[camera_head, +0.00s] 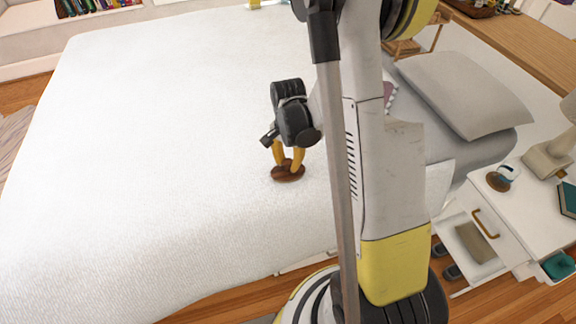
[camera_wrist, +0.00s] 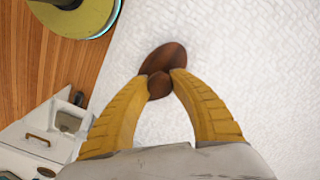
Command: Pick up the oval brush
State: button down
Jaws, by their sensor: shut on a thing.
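The oval brush (camera_head: 287,174) is a dark brown oval piece on the white bed (camera_head: 150,130), near the bed's front edge. It also shows in the wrist view (camera_wrist: 163,57), between and beyond my fingertips. My gripper (camera_head: 289,163) has yellow fingers and points down at the brush from above. In the wrist view the fingertips (camera_wrist: 159,80) close on a brown raised part at the brush's middle. The brush looks level; I cannot tell whether it touches the bed. The fingertips hide part of it.
A grey pillow (camera_head: 465,92) lies at the bed's right. A white nightstand (camera_head: 520,215) with an open drawer (camera_head: 470,240) stands at the right, bearing a small round object (camera_head: 502,178), a lamp (camera_head: 552,155) and a book (camera_head: 567,198). The bed's left and middle are clear.

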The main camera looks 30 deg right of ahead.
aim_at(291, 161)
jog(key=r+p, duration=0.2)
jog(key=r, duration=0.1)
jog(key=d+r+p, duration=0.1)
jog(key=r, duration=0.1)
jog(key=shift+s, duration=0.25)
jog(key=s+d+r+p, duration=0.3)
jog(key=s+d+r, duration=0.2)
jog(key=d, duration=0.4)
jog(key=shift+s+r+p, duration=0.35)
jog(key=shift+r, duration=0.05)
jog(key=c, duration=1.7)
grip_release()
jog(key=c, duration=0.5)
